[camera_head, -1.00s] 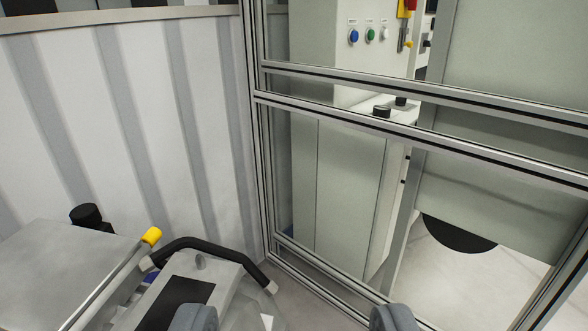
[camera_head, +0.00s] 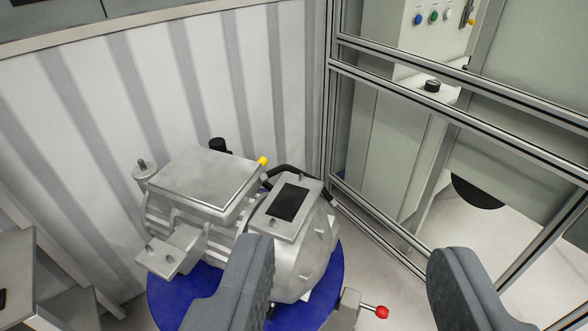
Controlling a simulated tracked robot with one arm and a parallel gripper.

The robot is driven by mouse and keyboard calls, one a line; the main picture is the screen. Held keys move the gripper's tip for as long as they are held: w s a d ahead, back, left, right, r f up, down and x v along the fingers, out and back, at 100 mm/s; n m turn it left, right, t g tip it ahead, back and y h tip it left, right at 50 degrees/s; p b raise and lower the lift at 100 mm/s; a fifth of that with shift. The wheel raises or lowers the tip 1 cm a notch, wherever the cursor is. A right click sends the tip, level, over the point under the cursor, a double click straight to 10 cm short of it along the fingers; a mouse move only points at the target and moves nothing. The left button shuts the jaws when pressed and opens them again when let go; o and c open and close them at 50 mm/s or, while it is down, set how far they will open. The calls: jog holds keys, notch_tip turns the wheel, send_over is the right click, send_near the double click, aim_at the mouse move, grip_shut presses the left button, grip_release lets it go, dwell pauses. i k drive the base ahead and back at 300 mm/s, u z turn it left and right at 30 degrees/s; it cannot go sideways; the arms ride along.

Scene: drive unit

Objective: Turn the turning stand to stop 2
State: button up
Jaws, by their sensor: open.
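The turning stand shows as a round blue plate (camera_head: 175,298) at the lower middle, partly hidden by the left finger. A grey metal drive unit (camera_head: 200,180) sits on it, with a yellow-tipped part (camera_head: 262,161), a black curved handle and a black panel on top. A grey block with a red-knobbed lever (camera_head: 381,312) is at the plate's right edge. My gripper (camera_head: 350,285) is open and empty, its two grey fingers wide apart, with the block and red knob seen between them. No stop marking is readable.
An aluminium-framed clear guard (camera_head: 455,120) stands on the right, with a cabinet and several buttons behind it. A white and grey striped wall (camera_head: 90,110) is behind the stand. A grey bench (camera_head: 20,270) is at the lower left.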

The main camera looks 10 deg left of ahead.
aim_at(195, 208)
jog(key=z, duration=0.65)
jog(key=k, duration=1.05)
jog(key=u, duration=1)
jog(key=i, duration=1)
jog(key=z, duration=0.05)
